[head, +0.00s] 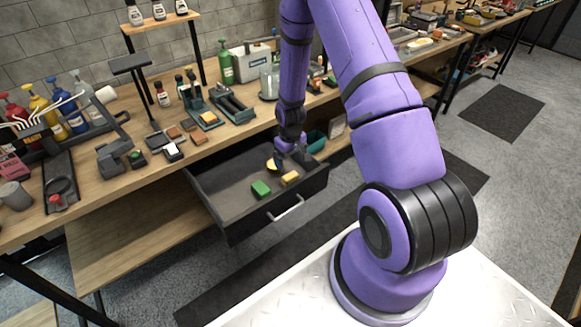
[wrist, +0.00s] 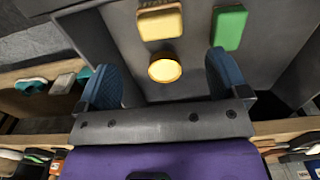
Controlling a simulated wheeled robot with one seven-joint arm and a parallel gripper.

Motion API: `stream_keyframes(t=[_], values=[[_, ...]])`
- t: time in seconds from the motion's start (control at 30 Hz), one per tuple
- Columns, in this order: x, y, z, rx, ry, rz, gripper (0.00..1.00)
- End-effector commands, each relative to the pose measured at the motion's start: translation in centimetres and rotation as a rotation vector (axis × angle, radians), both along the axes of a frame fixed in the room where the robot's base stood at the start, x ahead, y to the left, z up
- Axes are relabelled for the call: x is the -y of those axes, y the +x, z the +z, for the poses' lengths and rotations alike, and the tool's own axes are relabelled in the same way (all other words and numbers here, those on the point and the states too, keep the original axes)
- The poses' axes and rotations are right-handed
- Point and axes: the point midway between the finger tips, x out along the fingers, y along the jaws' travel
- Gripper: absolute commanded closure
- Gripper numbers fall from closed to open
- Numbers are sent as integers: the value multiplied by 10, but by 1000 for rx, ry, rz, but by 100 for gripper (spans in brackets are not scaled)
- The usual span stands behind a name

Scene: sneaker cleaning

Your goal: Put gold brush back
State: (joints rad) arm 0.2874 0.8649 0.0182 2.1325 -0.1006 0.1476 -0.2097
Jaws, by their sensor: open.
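A round gold-topped piece (head: 271,164), which looks like the gold brush, is in the open drawer (head: 222,183); in the wrist view it shows as a gold disc (wrist: 165,70). My gripper (head: 281,157) reaches down into the drawer beside it. In the wrist view its two blue-grey fingers (wrist: 163,76) are spread wide, with the gold disc between and slightly beyond them. Nothing shows gripped. A yellow block (head: 290,178) and a green block (head: 261,188) lie in the drawer, nearer its front. The underside of the gold piece is hidden.
The drawer is pulled out below the wooden workbench (head: 225,133), its dark walls close around my gripper. Bottles (head: 52,108), brushes and small blocks crowd the benchtop. The drawer floor at left is clear.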

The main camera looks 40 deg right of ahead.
Motion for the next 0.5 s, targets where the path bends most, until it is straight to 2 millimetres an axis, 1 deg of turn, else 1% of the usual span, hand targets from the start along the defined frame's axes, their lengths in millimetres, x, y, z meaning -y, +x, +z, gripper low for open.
stream_keyframes(t=[0.03,0.13,0.37,0.47,0.5], values=[[0,1,6,3,-1,0,7],[0,0,14,1,0,0,7],[0,0,21,2,-1,1,7],[-2,3,36,12,-6,1,7],[-3,5,45,18,-8,1,7]])
